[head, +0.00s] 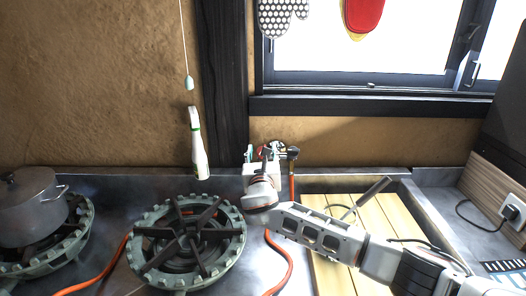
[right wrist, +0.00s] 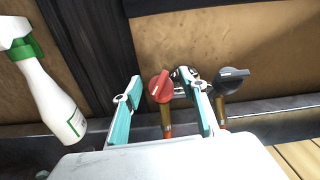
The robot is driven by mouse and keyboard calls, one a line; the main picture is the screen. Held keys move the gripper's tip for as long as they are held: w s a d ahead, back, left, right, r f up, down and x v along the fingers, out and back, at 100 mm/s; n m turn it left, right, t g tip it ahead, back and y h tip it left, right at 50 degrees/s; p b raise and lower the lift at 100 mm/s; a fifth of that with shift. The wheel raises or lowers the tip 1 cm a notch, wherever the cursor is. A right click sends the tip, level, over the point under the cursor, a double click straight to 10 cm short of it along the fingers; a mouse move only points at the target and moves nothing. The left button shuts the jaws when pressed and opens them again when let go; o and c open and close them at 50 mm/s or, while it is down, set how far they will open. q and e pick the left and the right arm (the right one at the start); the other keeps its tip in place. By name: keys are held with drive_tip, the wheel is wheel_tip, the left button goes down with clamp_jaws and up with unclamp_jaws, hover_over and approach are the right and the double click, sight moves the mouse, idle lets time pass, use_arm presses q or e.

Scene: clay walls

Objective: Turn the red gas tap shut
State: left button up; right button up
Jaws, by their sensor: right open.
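The red gas tap (right wrist: 161,86) is on a pipe fitting at the clay wall. In the right wrist view it shows between the two teal-padded fingers of my right gripper (right wrist: 165,92), which is open. The fingers do not visibly touch it, and I cannot tell how deep it sits between them. In the head view my right gripper (head: 262,154) is up at the wall behind the counter and hides most of the red tap. My left gripper is not in view.
A black tap (right wrist: 232,80) is close on the right of the red one. A green-white spray bottle (head: 198,150) stands to the left. A gas burner (head: 188,238) with an orange hose and a pot (head: 28,200) are on the counter. A window sill (head: 370,104) is above.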

drive_tip(key=c, duration=1.1)
drive_tip(key=shift+r+m+h, duration=0.1)
drive_tip(key=shift+m+h, duration=0.8)
drive_tip(key=shift+m, duration=0.2)
drive_tip(key=o, duration=1.1)
drive_tip(key=shift+s, duration=0.15)
